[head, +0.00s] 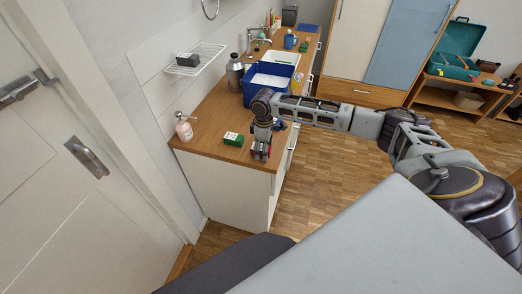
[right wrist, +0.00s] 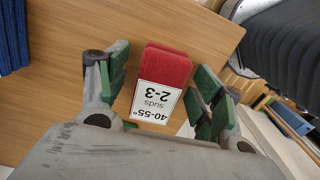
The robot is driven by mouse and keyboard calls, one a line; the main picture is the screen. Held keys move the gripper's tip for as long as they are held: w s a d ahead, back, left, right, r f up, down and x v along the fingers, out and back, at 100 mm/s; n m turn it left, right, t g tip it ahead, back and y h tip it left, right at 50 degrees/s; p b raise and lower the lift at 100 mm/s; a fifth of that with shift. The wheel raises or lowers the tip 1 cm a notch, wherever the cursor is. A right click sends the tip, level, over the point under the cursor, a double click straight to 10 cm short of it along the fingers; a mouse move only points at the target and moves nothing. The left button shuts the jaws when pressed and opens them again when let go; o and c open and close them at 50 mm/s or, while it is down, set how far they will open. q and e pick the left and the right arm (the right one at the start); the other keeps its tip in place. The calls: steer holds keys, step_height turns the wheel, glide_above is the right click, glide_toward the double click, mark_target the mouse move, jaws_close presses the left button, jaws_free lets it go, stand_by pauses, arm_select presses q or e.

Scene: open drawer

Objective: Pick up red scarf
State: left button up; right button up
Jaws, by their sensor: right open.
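My right gripper (right wrist: 161,72) is open, with one green-padded finger on each side of the scarf. Gaps show between the scarf and both fingers. In the head view the right gripper (head: 261,150) points down over the near end of the counter, and it mostly hides the scarf there. My left gripper is in neither view.
On the wooden counter (head: 208,120), a green box (head: 233,139) stands just left of the gripper. A pink bottle (head: 184,130) is farther left. A blue bin (head: 258,97) and a dark bottle (head: 235,74) stand behind. The counter's front edge is close on the right.

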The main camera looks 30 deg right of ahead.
steer(key=shift+c, duration=0.5)
steer(key=c, duration=1)
steer(key=shift+r, duration=0.15)
steer(key=shift+r, duration=4.9)
steer(key=shift+a+m, duration=0.1)
steer(key=shift+m, duration=0.2)
